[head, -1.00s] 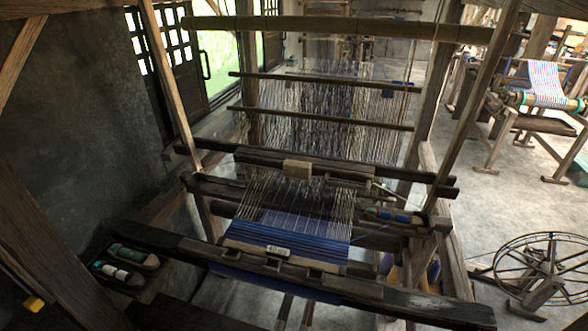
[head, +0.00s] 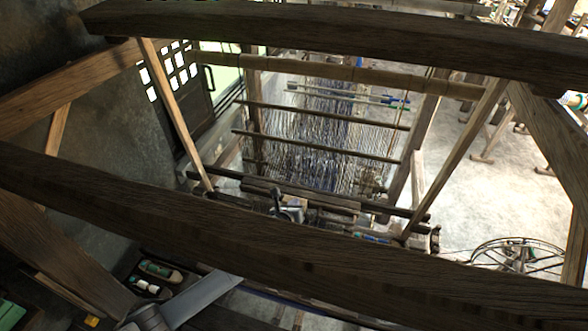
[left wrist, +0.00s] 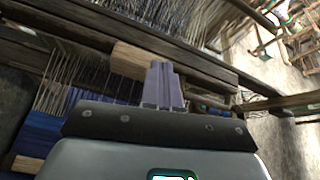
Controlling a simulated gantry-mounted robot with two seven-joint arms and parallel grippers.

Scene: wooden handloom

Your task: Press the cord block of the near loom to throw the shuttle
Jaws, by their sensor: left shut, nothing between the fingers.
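The near loom's cord block, a pale wooden block (left wrist: 130,62), shows in the left wrist view at the loom's dark crossbar. My left gripper (left wrist: 163,84) is shut and empty, with its fingertips in front of the block's right part. I cannot tell whether they touch. A shuttle with blue thread (head: 374,238) lies at the loom's right side. My right gripper is not in view.
A thick dark beam (head: 250,232) crosses the head view and hides the front of the loom. Another beam (head: 330,32) crosses the top. A tray with spare shuttles (head: 155,279) is at lower left. A spoked wheel (head: 520,256) stands on the floor at right.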

